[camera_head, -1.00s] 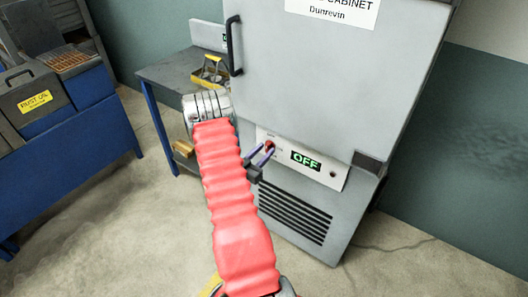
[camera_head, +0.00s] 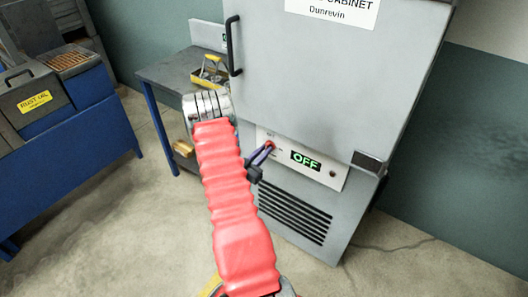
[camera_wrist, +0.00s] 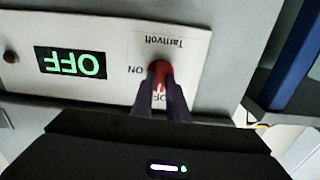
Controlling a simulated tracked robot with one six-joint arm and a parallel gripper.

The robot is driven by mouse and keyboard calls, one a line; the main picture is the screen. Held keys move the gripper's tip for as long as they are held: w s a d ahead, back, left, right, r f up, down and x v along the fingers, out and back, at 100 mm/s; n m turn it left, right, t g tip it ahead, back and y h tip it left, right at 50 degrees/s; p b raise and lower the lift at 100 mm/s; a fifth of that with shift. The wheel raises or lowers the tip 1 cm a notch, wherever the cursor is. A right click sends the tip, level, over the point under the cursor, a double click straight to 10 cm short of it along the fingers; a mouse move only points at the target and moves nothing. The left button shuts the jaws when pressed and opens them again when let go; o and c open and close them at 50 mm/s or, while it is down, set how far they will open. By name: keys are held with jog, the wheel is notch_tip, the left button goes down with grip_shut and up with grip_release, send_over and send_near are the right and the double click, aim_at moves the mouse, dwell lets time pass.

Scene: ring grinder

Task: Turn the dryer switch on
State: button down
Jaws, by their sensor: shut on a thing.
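The grey drying cabinet (camera_head: 325,85) has a white control panel (camera_head: 322,174) low on its front. A green display on it reads OFF (camera_head: 305,160); in the wrist view the display (camera_wrist: 70,63) appears upside down. The red dryer switch (camera_wrist: 159,72) sits on a plate with an ON mark beside it and another label partly hidden by my fingers. My gripper (camera_wrist: 160,88) has its two dark fingers closed around the red switch. In the head view my gripper (camera_head: 264,152) reaches the panel's left end.
A blue-legged side table (camera_head: 165,72) with a yellow caddy (camera_head: 208,75) stands left of the cabinet. A black door handle (camera_head: 233,45) is above the panel. A blue bench with a RUST OIL box (camera_head: 38,100) stands far left. The floor in front is clear.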

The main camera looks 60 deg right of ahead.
jog(key=shift+m, duration=0.4)
jog(key=m, duration=1.6)
jog(key=shift+s+a+f+m, duration=0.2)
jog(key=shift+s+f+m, duration=0.15)
jog(key=shift+f+m, duration=0.05)
jog(key=shift+f, duration=0.1)
jog(key=c, duration=2.1)
grip_release()
jog(key=o, duration=0.4)
jog(key=shift+d, duration=0.1)
jog(key=shift+w+r, duration=0.1)
jog(key=shift+r, duration=0.1)
